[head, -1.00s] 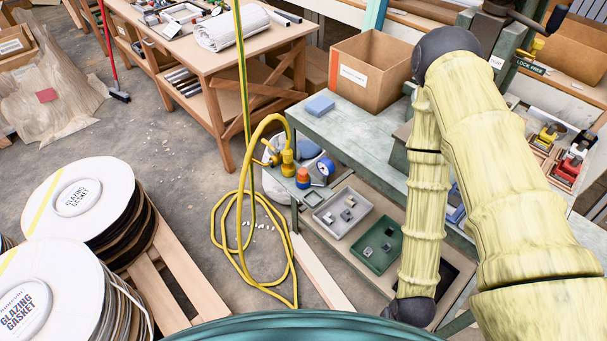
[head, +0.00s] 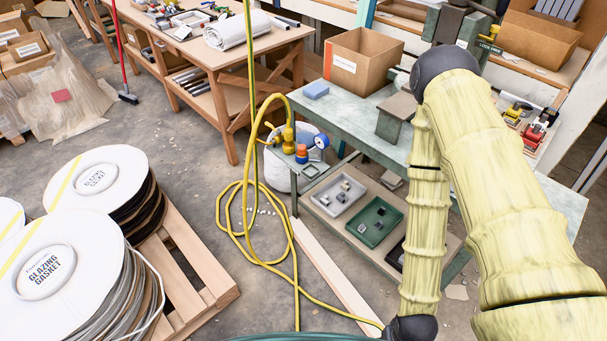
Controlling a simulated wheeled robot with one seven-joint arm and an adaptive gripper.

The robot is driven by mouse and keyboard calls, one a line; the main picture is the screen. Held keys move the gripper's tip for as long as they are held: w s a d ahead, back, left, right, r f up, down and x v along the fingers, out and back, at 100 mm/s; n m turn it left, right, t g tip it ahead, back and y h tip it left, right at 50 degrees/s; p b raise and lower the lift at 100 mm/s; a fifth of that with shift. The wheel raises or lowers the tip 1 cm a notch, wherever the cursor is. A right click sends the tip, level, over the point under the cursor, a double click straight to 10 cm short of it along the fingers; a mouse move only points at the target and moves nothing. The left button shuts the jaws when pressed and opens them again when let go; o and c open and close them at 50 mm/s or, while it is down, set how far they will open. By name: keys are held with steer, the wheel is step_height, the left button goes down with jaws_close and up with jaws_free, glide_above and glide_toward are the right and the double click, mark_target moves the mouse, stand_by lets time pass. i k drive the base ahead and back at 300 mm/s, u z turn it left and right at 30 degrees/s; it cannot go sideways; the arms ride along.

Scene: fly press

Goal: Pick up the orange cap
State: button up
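A small orange cap-like piece (head: 301,150) sits on top of a blue part at the left end of the green bench. It is beside a yellow fitting (head: 288,134) and a round blue-rimmed gauge-like disc (head: 321,142). It is small, so I cannot tell whether it is separate from the blue part. My arm, in a pale yellow sleeve, crosses the right side of the view, well to the right of the orange piece. My gripper is outside the picture.
The green bench (head: 352,118) carries a cardboard box (head: 362,68) and a blue block (head: 316,90). Grey (head: 338,196) and green (head: 374,222) trays lie on its lower shelf. A yellow hose (head: 247,254) loops over the floor. Gasket reels (head: 62,262) on a pallet stand at left.

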mark_target(302, 149)
steer(key=z, duration=0.1)
steer(key=k, duration=0.45)
steer(key=u, duration=0.8)
steer(key=i, duration=1.05)
steer(key=z, duration=0.5)
